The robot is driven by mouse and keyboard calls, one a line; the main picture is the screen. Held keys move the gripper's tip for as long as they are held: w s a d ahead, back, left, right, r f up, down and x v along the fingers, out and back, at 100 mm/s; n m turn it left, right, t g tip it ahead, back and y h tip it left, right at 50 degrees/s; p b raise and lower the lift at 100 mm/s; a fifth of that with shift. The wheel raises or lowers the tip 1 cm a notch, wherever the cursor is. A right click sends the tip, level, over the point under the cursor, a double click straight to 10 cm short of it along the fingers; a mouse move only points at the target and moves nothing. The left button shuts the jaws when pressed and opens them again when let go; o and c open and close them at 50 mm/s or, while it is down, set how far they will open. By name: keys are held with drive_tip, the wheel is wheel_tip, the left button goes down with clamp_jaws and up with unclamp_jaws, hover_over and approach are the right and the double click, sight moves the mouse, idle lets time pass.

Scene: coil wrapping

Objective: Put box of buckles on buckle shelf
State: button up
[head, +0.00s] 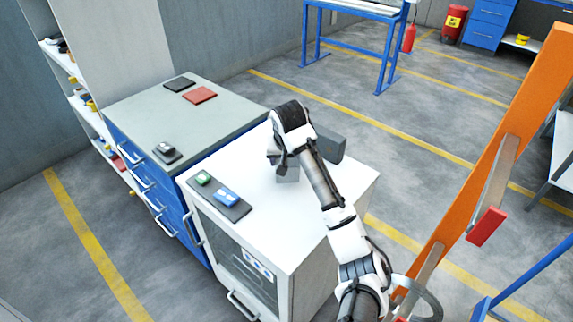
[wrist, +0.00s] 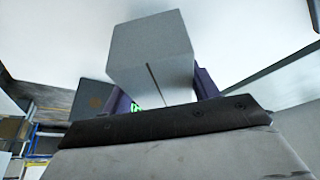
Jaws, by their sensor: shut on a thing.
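A plain light-grey box (wrist: 150,50) with a dark slit in its face sits between the purple fingers of my gripper (wrist: 163,92). No label or buckles show on it, so I cannot confirm it is the box of buckles. In the head view my gripper (head: 282,160) is over the white cabinet top (head: 330,195), with the grey box (head: 287,174) below it, partly hidden by the wrist. I cannot tell whether the box touches the top. A shelf unit (head: 88,112) with small items stands at the far left; I cannot tell which shelf is the buckle shelf.
A dark grey block (head: 331,148) shows just right of my wrist. A dark tray (head: 220,197) with green and blue items lies on the white cabinet. A blue drawer cabinet (head: 185,125) adjoins it. An orange post (head: 500,145) rises at right.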

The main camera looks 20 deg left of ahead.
drive_tip(key=shift+f, duration=1.3)
drive_tip(key=shift+f, duration=0.1)
drive_tip(key=o, duration=1.3)
drive_tip(key=v, duration=1.1)
drive_tip(key=shift+w+r, duration=0.1)
drive_tip(key=shift+r, duration=0.15)
drive_tip(key=shift+s+r+p, duration=0.25)
drive_tip(key=shift+r+p, duration=0.05)
drive_tip(key=shift+r, duration=0.05)
